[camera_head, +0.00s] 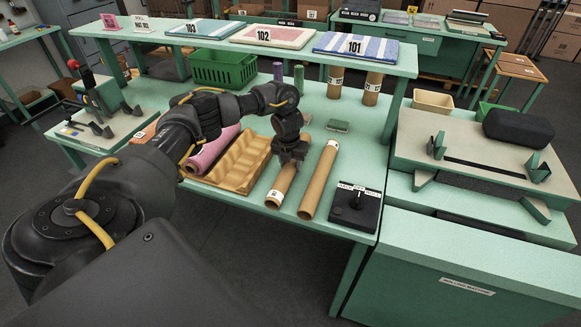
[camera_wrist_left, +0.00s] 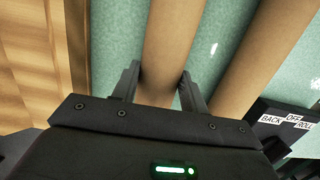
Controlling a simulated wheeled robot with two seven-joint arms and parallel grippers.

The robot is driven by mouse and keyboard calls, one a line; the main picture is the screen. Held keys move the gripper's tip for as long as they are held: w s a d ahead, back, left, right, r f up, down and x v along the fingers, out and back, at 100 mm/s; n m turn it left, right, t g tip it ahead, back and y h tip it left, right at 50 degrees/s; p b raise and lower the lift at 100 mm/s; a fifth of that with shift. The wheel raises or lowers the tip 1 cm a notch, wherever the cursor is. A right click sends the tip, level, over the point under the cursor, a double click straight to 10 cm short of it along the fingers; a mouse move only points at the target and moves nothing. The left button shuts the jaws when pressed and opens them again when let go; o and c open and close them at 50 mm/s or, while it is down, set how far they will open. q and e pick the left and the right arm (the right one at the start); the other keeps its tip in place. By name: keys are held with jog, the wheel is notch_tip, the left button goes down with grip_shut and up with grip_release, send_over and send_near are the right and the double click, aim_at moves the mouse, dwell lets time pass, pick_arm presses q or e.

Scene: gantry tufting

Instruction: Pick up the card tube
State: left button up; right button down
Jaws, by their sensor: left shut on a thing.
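Two brown card tubes lie side by side on the green table. The left card tube (camera_head: 281,186) has a white label at its near end, and the right card tube (camera_head: 319,181) has one near its far end. My left gripper (camera_head: 290,157) points down over the left tube, hiding its far part. In the left wrist view my left gripper (camera_wrist_left: 158,88) has one finger on each side of that tube (camera_wrist_left: 172,45), shut on it. The other tube (camera_wrist_left: 262,60) lies apart to the right. The held tube appears still on or close to the table. My right gripper is out of view.
A ridged wooden tray (camera_head: 239,163) with a pink roll (camera_head: 212,150) lies left of the tubes. A black control box (camera_head: 355,208) stands to the right.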

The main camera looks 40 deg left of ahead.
pick_arm(q)
jog(key=shift+c, duration=0.5)
jog(key=shift+r, duration=0.15)
jog(key=shift+w+r+b, duration=0.1)
jog(key=shift+r+b, duration=0.15)
jog(key=shift+b, duration=0.15)
jog(key=r, duration=0.3)
jog(key=shift+s+b, duration=0.2)
jog(key=shift+b, duration=0.2)
jog(key=s+r, duration=0.1)
jog(key=r, duration=0.1)
jog(key=s+r+p, duration=0.1)
jog(key=s, duration=0.1)
jog(key=s+d+r+p, duration=0.1)
jog(key=r, duration=0.1)
jog(key=shift+s+r, duration=0.2)
jog(key=shift+r, duration=0.15)
jog(key=s+d+r, duration=0.2)
jog(key=s+r, duration=0.2)
jog(key=s, duration=0.5)
jog(key=s+d+m+g+h+b, duration=0.1)
jog(key=d+m+g+h+b, duration=0.1)
jog(key=d+m, duration=1.8)
jog(key=f+m+b, duration=0.1)
jog(key=m, duration=0.8)
jog(key=shift+s+d+m+g, duration=0.25)
jog(key=shift+s+m+g, duration=0.05)
jog(key=shift+m+g, duration=0.1)
